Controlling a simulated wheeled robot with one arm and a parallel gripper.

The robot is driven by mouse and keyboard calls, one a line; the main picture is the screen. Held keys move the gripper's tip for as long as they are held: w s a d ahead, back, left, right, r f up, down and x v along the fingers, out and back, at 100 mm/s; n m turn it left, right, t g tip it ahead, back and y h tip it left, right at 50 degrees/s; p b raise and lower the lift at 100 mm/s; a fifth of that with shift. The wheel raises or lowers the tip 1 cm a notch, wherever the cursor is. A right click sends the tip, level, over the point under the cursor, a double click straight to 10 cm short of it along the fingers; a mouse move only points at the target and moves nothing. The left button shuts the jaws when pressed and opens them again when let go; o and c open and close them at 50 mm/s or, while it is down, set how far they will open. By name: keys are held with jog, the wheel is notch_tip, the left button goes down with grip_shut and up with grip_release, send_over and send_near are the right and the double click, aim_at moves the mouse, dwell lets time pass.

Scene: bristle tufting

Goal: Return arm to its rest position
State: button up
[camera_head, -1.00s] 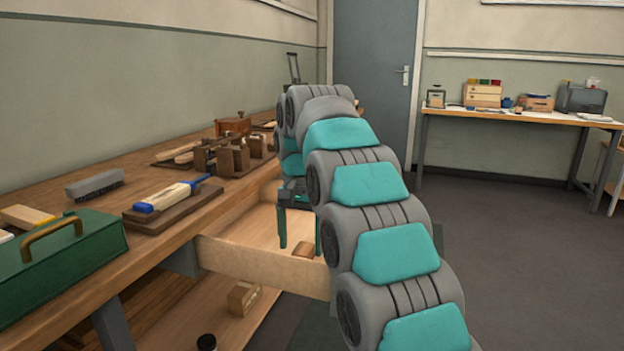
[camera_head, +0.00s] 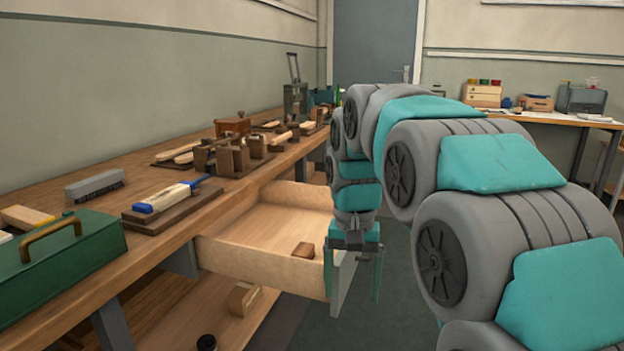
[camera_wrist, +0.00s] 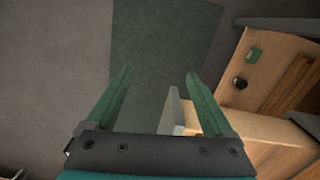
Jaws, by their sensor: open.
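My gripper (camera_head: 352,280) hangs pointing down at the front right corner of the open drawer (camera_head: 262,264), just by the drawer's front panel. In the wrist view the gripper (camera_wrist: 157,85) also shows spread fingers over the floor, with the drawer's edge (camera_wrist: 176,108) beside the right finger. My arm arches over from the right side of the head view. A small brown wooden block (camera_head: 303,250) lies inside the drawer.
The long workbench (camera_head: 60,188) on the left holds a green toolbox (camera_head: 62,262), a grey brush (camera_head: 95,186), a blue-handled brush on a board (camera_head: 165,197) and wooden fixtures (camera_head: 232,160). A lower shelf sits beneath. Open floor (camera_head: 400,300) lies right of the drawer. A second table (camera_head: 545,117) stands at the back right.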

jog(key=s+d+f+n, duration=0.1)
jog(key=s+f, duration=0.3)
jog(key=s, duration=0.5)
jog(key=s+d+f, duration=0.4)
jog(key=s, duration=0.6)
jog(key=s+d+f+n+g, duration=0.1)
jog(key=s+d+f, duration=0.2)
jog(key=s, duration=0.6)
notch_tip(320, 180, down, 2)
jog(key=shift+s+f+n, duration=0.1)
jog(key=shift+s+n, duration=0.15)
jog(key=shift+n, duration=0.05)
jog(key=shift+o, duration=0.5)
jog(key=shift+a, duration=0.1)
